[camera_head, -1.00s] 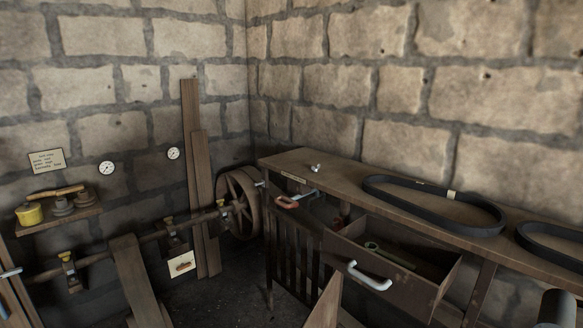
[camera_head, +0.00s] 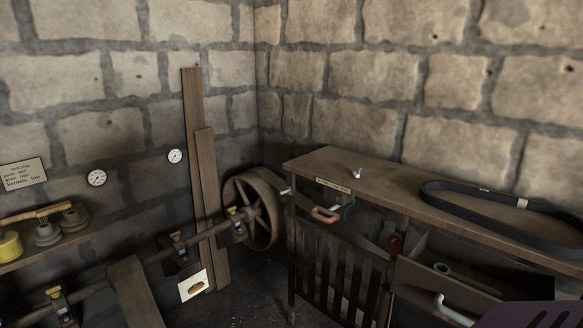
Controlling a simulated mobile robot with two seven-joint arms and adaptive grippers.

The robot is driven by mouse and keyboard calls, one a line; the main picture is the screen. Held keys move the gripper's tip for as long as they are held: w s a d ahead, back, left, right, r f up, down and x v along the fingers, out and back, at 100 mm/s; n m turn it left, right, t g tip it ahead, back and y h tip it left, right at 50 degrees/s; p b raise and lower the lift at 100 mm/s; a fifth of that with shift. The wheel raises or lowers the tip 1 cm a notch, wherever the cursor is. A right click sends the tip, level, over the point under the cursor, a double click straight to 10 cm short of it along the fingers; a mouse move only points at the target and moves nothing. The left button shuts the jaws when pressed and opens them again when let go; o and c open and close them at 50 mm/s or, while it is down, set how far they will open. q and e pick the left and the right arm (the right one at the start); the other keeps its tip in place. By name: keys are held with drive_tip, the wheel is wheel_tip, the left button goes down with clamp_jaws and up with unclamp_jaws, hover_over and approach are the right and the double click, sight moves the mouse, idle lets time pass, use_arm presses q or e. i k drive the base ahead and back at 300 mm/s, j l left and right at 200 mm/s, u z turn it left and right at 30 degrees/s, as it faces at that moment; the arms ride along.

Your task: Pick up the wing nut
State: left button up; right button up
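A small shiny metal piece (camera_head: 357,173), which looks like the wing nut, sits on the near left part of the wooden bench top (camera_head: 400,189). It is too small to make out its wings clearly. Nothing touches it from above. No fingertips of my left or right gripper show in the view. A dark purple slotted part at the bottom right corner may be mine, but I cannot tell which part it is.
A black belt (camera_head: 500,211) lies on the bench to the right. An open drawer (camera_head: 470,305) juts out below, and a red-handled lever (camera_head: 326,214) sticks out at the bench front. A spoked wheel (camera_head: 252,211) on a shaft stands left of the bench.

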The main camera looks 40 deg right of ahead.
sight(356, 175)
drive_tip(key=i+z, duration=0.35)
drive_tip(key=i+j+z, duration=0.15)
drive_tip(key=i+z, duration=0.25)
drive_tip(key=i+j+z, duration=0.35)
drive_tip(key=i+z, duration=0.1)
drive_tip(key=z, duration=0.3)
drive_tip(key=i+z, duration=0.15)
drive_tip(key=z, duration=0.25)
drive_tip(key=i+j+z, duration=0.1)
drive_tip(key=z, duration=0.25)
drive_tip(key=i+j+z, duration=0.1)
drive_tip(key=z, duration=0.3)
